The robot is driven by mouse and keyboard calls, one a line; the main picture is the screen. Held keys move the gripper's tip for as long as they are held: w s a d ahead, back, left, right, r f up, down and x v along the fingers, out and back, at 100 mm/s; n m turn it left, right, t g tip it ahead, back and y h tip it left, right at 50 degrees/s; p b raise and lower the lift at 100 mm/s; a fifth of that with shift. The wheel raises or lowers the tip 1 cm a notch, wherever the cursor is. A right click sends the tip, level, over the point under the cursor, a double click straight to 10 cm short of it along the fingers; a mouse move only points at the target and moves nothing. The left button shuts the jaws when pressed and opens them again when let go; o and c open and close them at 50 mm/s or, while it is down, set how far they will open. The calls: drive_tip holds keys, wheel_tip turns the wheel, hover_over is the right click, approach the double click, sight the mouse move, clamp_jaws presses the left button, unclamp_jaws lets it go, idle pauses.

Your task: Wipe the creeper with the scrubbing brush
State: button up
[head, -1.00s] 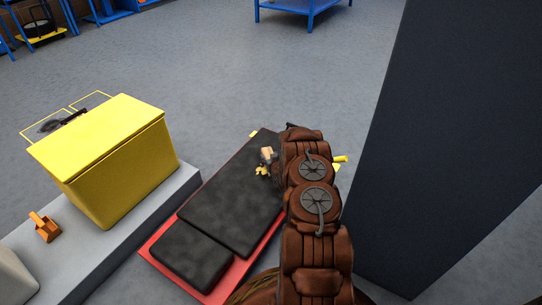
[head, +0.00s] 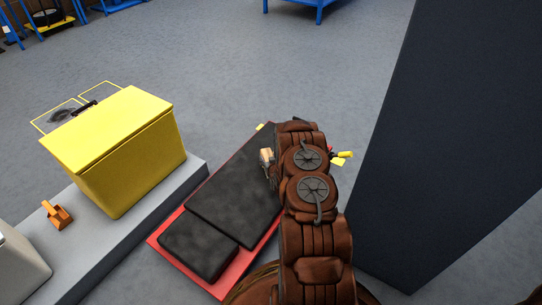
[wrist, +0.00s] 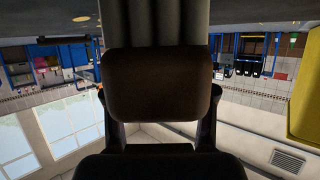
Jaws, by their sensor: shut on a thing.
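The creeper (head: 239,198) is a low red board with black pads, lying on the floor in the middle of the head view. My arm covers its right side. A small tan piece (head: 266,158), apparently part of the scrubbing brush, shows at the left edge of my arm, over the far part of the pad. I cannot tell whether it touches the pad. In the wrist view, my gripper (wrist: 160,104) has its dark fingers on both sides of a rounded brown block, with grey ribbed shapes beyond it. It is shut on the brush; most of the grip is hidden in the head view.
A yellow box (head: 118,150) and a small orange item (head: 57,214) sit on a grey platform (head: 140,220) left of the creeper. A tall dark panel (head: 430,150) stands close on the right. Small yellow parts (head: 343,158) show right of my arm. Floor beyond is open.

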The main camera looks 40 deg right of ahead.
drive_tip(key=shift+s+a, duration=0.1)
drive_tip(key=shift+a, duration=0.2)
drive_tip(key=shift+d+f, duration=0.15)
